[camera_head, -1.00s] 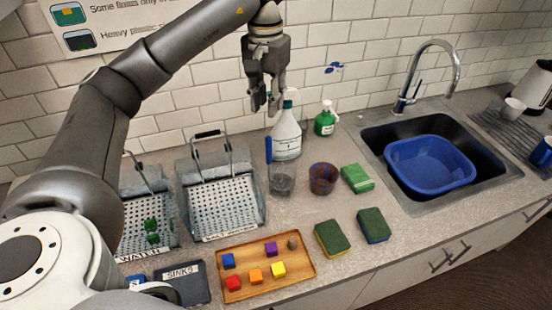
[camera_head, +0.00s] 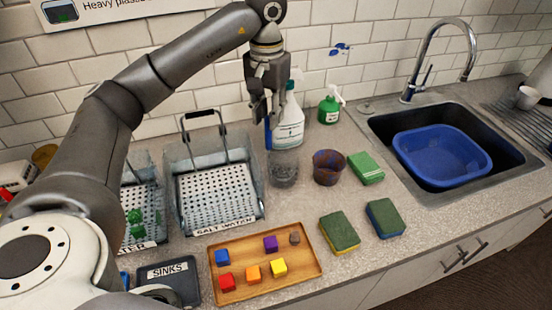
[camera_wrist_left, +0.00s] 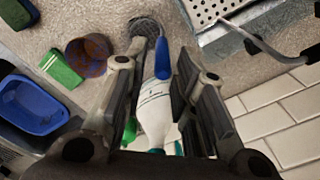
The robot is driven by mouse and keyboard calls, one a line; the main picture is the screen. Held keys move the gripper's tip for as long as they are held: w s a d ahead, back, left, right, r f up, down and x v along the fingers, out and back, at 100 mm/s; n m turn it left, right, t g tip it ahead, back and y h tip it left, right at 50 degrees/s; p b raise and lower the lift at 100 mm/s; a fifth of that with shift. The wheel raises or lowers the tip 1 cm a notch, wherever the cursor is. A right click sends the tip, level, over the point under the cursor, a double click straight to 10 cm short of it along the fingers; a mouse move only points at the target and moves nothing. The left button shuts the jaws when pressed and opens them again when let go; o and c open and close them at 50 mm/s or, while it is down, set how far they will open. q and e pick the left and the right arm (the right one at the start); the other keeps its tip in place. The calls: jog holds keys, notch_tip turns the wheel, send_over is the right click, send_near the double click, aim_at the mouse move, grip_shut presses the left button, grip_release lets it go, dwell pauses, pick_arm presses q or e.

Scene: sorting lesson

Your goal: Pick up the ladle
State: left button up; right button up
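The ladle's blue handle (camera_head: 268,137) stands up out of a clear container (camera_head: 284,172) on the counter; its lower end is hidden or hard to make out inside. My left gripper (camera_head: 267,116) is above the container, pointing down, with its fingertips around the height of the handle's top. In the left wrist view the gripper (camera_wrist_left: 165,72) is open and the blue handle (camera_wrist_left: 162,58) shows between its fingers, not clasped. The container (camera_wrist_left: 146,28) lies beyond the fingertips there. My right gripper is not in view.
A white spray bottle (camera_head: 291,128) stands close behind the container, with a green soap bottle (camera_head: 329,109) beside it. A brown cup (camera_head: 328,170) is to the right. A basket tank (camera_head: 182,222) stands left. A wooden tray of blocks (camera_head: 303,284) lies in front.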

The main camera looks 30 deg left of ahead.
aim_at(269, 148)
pick_arm(q)
notch_tip(269, 148, down, 3)
jog(key=shift+a+r+p, duration=0.1)
jog(key=shift+p, duration=0.25)
jog(key=shift+f, duration=0.25)
jog(key=f+p, duration=0.2)
jog(key=f, duration=0.1)
jog(key=shift+w+a+f, duration=0.1)
jog(key=shift+w+f, duration=0.1)
jog(key=shift+f+p, duration=0.3)
jog(key=shift+f, duration=0.35)
grip_shut()
